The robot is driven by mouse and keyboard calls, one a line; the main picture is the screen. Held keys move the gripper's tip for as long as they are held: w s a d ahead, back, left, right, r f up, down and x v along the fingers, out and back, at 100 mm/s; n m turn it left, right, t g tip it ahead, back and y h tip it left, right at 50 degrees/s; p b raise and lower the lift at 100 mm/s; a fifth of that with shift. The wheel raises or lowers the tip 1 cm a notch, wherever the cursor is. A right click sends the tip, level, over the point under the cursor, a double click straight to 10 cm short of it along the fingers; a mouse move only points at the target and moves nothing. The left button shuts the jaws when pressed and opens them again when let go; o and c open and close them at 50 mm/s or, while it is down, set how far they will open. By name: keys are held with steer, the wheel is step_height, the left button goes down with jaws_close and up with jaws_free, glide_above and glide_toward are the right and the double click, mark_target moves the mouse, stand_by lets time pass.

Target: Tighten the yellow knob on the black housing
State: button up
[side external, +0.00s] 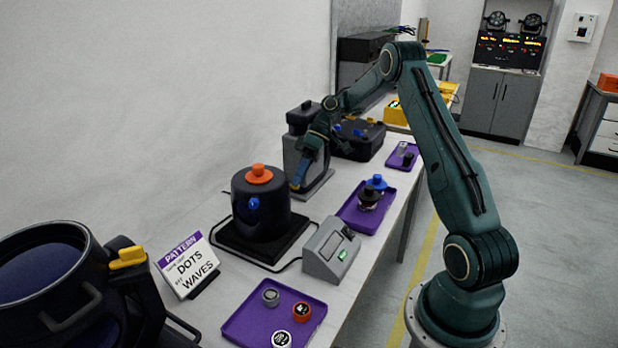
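A yellow knob (128,257) sits on top of the black bracket beside the large black lamp housing (60,270) at the front left. A black cylindrical housing (262,212) stands on a dark square base mid-table, with an orange knob (259,174) on top and a blue knob (253,203) on its side. My gripper (298,181) points down just behind and to the right of this cylinder, in front of a grey stand, well away from the yellow knob. A small yellow-orange spot shows at its tip. Its fingers are too small to tell whether they are open.
A pattern sign (188,264), a grey box with a green display (331,251) and a purple tray with several round pieces (246,318) stand nearby. Another purple tray (350,214) holds blue and black knobs. A grey stand (322,183) and black case (358,146) are behind.

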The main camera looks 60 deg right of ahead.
steer(key=shift+a+h, duration=0.15)
steer(key=shift+h, duration=0.55)
steer(key=s+d+r+n+t+h, duration=0.1)
steer(key=s+d+r+t+h, duration=0.2)
steer(key=r, duration=1)
steer(key=s+a+r+m, duration=0.1)
steer(key=s+a+r, duration=0.1)
steer(key=a, duration=0.4)
steer(key=s+a+r+m+h, duration=0.1)
steer(key=s+a+r, duration=0.1)
steer(key=s+a, duration=0.3)
steer(key=s+a+r+m+h, duration=0.1)
steer(key=s+a, duration=0.3)
steer(key=a, duration=0.4)
steer(key=shift+a+r, duration=0.4)
steer(key=shift+r, duration=0.5)
stand_by(0.4)
